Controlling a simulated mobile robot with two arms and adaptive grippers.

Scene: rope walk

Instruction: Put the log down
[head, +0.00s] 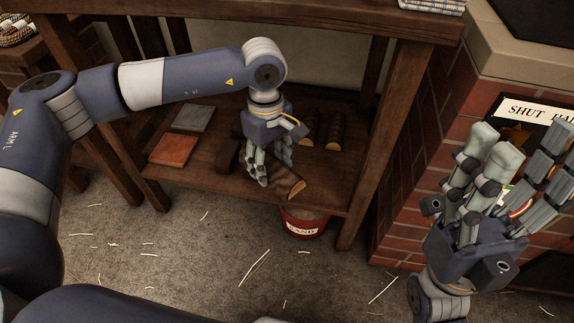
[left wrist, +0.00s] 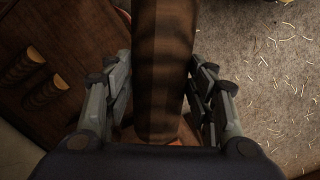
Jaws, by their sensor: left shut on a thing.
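My left gripper (head: 268,172) is shut on a dark brown log (head: 289,187) at the lower shelf of the wooden bench. The log's pale-edged end sticks out to the lower right of the fingers, near the shelf's front edge and above a red bucket. In the left wrist view the log (left wrist: 163,60) runs between the two sets of fingers (left wrist: 160,95). I cannot tell whether it touches the shelf. My right gripper (head: 522,150) is open and empty at the right, fingers pointing up.
The lower shelf (head: 318,189) holds two more logs (head: 336,132), a grey slab (head: 192,118) and a reddish slab (head: 174,150). The red bucket (head: 304,222), marked SAND, stands under the front edge. A brick pillar (head: 405,215) is at the right. Straw lies on the floor.

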